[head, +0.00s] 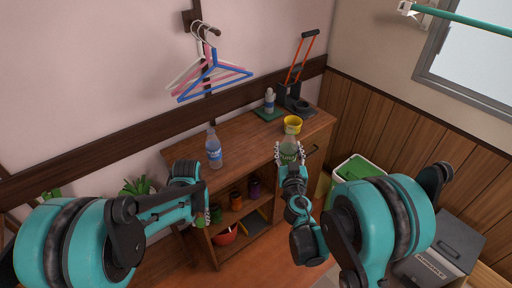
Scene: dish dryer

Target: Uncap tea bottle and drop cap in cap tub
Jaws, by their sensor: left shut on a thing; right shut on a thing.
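The tea bottle (288,151), greenish with a green label, is upright in my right gripper (290,158), which is shut on it near the front right of the wooden cabinet. Whether its cap is on is too small to tell. A yellow tub (292,125), likely the cap tub, stands just behind the bottle on the cabinet top. My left gripper (200,205) is in front of the cabinet at the left, low and apart from the tea bottle. It is shut on a small green and reddish thing (200,219), mostly hidden and unclear.
A clear bottle with a blue label (214,150) stands on the cabinet top (245,143) at left. A small bottle (269,101) stands on a green mat at the back. Shelves below hold jars and a red bowl (226,235). A green-lidded bin (358,170) is at right.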

